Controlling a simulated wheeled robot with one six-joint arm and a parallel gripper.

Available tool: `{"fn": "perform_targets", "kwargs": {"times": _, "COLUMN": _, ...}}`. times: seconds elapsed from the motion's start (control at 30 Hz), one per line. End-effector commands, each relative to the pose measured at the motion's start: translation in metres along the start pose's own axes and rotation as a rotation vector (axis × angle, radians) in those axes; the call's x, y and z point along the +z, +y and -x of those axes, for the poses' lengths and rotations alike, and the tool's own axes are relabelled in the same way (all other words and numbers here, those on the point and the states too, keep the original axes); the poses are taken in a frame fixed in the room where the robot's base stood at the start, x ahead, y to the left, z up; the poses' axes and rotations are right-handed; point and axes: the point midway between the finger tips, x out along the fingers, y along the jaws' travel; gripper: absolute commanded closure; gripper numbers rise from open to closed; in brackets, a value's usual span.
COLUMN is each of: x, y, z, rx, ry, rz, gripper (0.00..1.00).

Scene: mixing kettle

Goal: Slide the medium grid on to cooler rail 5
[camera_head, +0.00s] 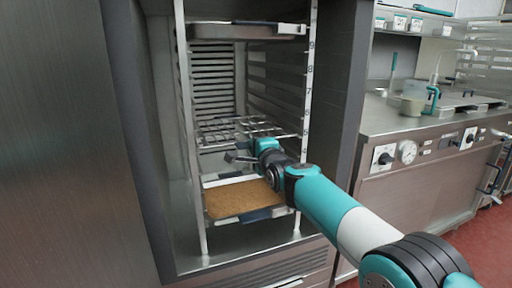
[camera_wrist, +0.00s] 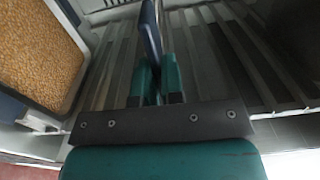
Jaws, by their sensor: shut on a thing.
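The medium grid, a wire rack (camera_head: 225,128), lies about level inside the open cooler (camera_head: 345,100), near the number 5 on the front upright. My gripper (camera_head: 262,144) is at its front edge, in the cooler's opening. In the wrist view my gripper (camera_wrist: 157,78) has its teal fingers shut on a thin blue piece (camera_wrist: 151,32), which looks like the grid's front tab. The grid's bars do not show clearly there. Whether both grid sides sit on the rail cannot be told.
A tray with a brown filling (camera_head: 243,198) sits below the grid and also shows in the wrist view (camera_wrist: 38,55). Another tray (camera_head: 240,32) is high in the cooler. Steel uprights flank the opening. A steel counter (camera_head: 430,120) stands at right.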

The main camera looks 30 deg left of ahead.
Motion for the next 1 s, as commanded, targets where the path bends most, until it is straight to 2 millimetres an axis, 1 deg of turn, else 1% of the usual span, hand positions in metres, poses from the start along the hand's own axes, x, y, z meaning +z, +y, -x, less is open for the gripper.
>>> {"fn": "perform_targets", "kwargs": {"times": 0.03, "x": 0.0000, "y": -0.0040, "z": -0.0001, "rx": -0.008, "ry": 0.000, "rz": 0.000, "gripper": 1.00}}
{"fn": "perform_targets", "kwargs": {"times": 0.2, "x": -0.0001, "y": -0.0038, "z": -0.0001, "rx": -0.008, "ry": 0.000, "rz": 0.000, "gripper": 1.00}}
{"fn": "perform_targets", "kwargs": {"times": 0.23, "x": -0.0001, "y": -0.0038, "z": -0.0001, "rx": -0.008, "ry": 0.000, "rz": 0.000, "gripper": 0.85}}
{"fn": "perform_targets", "kwargs": {"times": 0.33, "x": -0.0001, "y": -0.0030, "z": -0.0001, "rx": -0.006, "ry": 0.000, "rz": 0.000, "gripper": 0.62}}
{"fn": "perform_targets", "kwargs": {"times": 0.53, "x": -0.0001, "y": -0.0013, "z": 0.0000, "rx": -0.003, "ry": 0.000, "rz": 0.000, "gripper": 0.62}}
{"fn": "perform_targets", "kwargs": {"times": 0.57, "x": -0.0001, "y": 0.0035, "z": 0.0001, "rx": 0.007, "ry": 0.000, "rz": 0.000, "gripper": 0.55}}
{"fn": "perform_targets", "kwargs": {"times": 0.6, "x": -0.0001, "y": 0.0034, "z": 0.0001, "rx": 0.007, "ry": 0.000, "rz": 0.000, "gripper": 0.46}}
{"fn": "perform_targets", "kwargs": {"times": 0.63, "x": 0.0000, "y": 0.0031, "z": 0.0001, "rx": 0.006, "ry": 0.000, "rz": 0.000, "gripper": 0.39}}
{"fn": "perform_targets", "kwargs": {"times": 0.67, "x": 0.0000, "y": 0.0028, "z": 0.0001, "rx": 0.006, "ry": 0.000, "rz": 0.000, "gripper": 0.36}}
{"fn": "perform_targets", "kwargs": {"times": 1.0, "x": -0.0001, "y": 0.0001, "z": 0.0016, "rx": 0.003, "ry": 0.000, "rz": 0.000, "gripper": 0.36}}
